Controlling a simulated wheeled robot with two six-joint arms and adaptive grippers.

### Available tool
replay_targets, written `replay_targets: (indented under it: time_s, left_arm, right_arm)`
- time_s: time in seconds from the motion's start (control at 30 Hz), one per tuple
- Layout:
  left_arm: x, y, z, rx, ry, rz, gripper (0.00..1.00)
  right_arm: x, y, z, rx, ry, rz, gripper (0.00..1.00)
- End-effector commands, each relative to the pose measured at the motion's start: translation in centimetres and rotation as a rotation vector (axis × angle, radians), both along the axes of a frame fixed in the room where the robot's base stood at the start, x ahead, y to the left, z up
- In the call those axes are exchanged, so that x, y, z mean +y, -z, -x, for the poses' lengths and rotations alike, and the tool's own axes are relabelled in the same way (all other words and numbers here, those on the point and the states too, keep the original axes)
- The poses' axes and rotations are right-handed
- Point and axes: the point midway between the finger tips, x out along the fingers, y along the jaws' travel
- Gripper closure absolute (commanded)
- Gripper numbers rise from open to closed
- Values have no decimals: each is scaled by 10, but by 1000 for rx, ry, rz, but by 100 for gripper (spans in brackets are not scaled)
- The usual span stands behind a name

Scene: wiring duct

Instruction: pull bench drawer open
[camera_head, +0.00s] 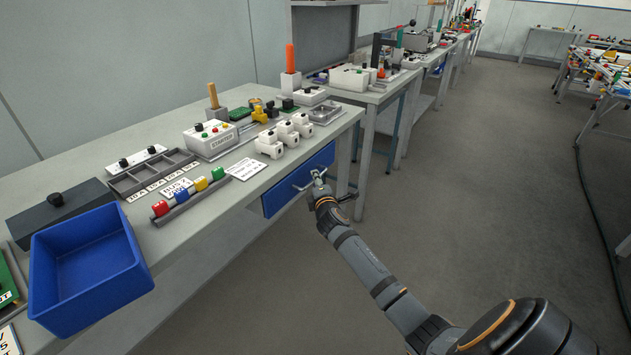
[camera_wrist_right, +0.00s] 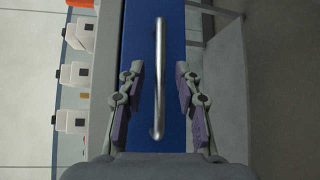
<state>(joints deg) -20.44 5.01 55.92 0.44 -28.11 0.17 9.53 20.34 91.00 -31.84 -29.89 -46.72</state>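The bench drawer (camera_head: 275,199) has a blue front under the right end of the near bench top. It looks closed. Its silver bar handle (camera_wrist_right: 158,80) runs lengthwise through the middle of the right wrist view, in front of the blue drawer front (camera_wrist_right: 178,22). My right gripper (camera_head: 318,178) is at the drawer front, by the handle. In the right wrist view its two fingers (camera_wrist_right: 158,75) are open, one on each side of the handle, with a gap on both sides. My left gripper is not in view.
The bench top (camera_head: 225,205) above the drawer carries white blocks (camera_head: 285,138), a blue bin (camera_head: 85,268) and a grey sorting tray (camera_head: 150,172). A bench leg (camera_head: 366,150) stands right of the drawer. The floor in front is clear.

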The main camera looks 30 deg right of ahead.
Motion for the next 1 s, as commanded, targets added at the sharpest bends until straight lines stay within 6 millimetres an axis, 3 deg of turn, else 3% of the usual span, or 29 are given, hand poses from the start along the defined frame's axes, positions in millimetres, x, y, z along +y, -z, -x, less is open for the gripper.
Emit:
replay_targets:
  time_s: [0.17, 0.47, 0.73, 1.0]
  left_arm:
    - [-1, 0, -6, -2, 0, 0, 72]
    - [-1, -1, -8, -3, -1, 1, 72]
    - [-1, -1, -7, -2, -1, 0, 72]
    - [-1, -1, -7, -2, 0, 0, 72]
  right_arm:
    - [-8, 3, -18, 0, 0, 0, 66]
    - [-9, 4, -21, 1, 0, 0, 66]
    - [-9, 4, -21, 1, 0, 0, 100]
    - [-9, 4, -21, 1, 0, 0, 100]
